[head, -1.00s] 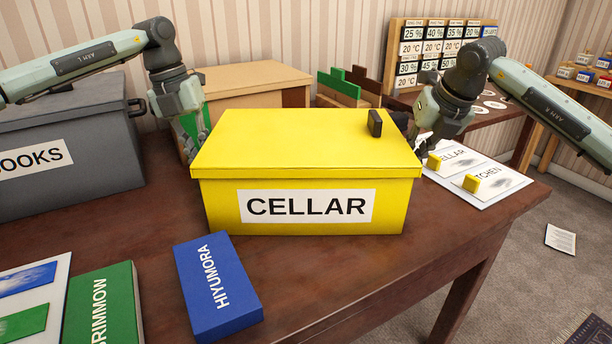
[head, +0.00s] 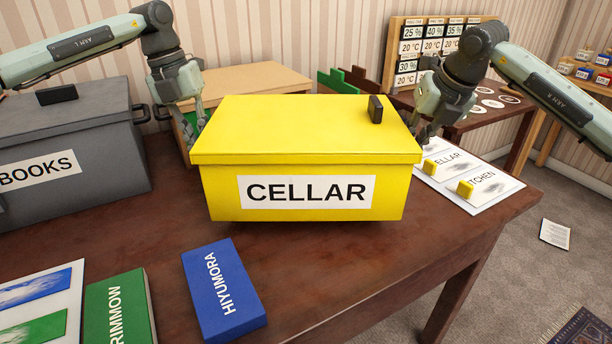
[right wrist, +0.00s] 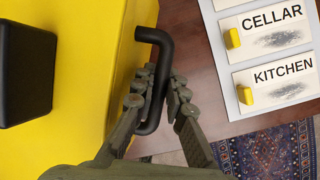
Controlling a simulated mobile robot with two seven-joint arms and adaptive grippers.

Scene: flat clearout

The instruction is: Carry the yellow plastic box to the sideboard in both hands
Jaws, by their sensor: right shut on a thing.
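The yellow plastic box (head: 220,190), labelled CELLAR, is held level just above the brown table (head: 350,270), with a shadow under it. Its lid is shut and carries a black block (head: 375,109). My right gripper (head: 420,130) is at the box's right end. In the right wrist view my right gripper (right wrist: 162,95) is shut on the box's black bar handle (right wrist: 155,36), beside the yellow wall (right wrist: 95,85). My left gripper (head: 201,118) is at the box's left end; its fingertips are partly hidden, so its grip cannot be made out.
A grey BOOKS box (head: 75,135) stands left. A blue HIYUMORA box (head: 224,290) and a green box (head: 118,310) lie in front. A CELLAR/KITCHEN card sheet (head: 470,200) lies right. A cardboard-coloured box (head: 255,78) is behind. Carpet floor (head: 500,290) is open at right.

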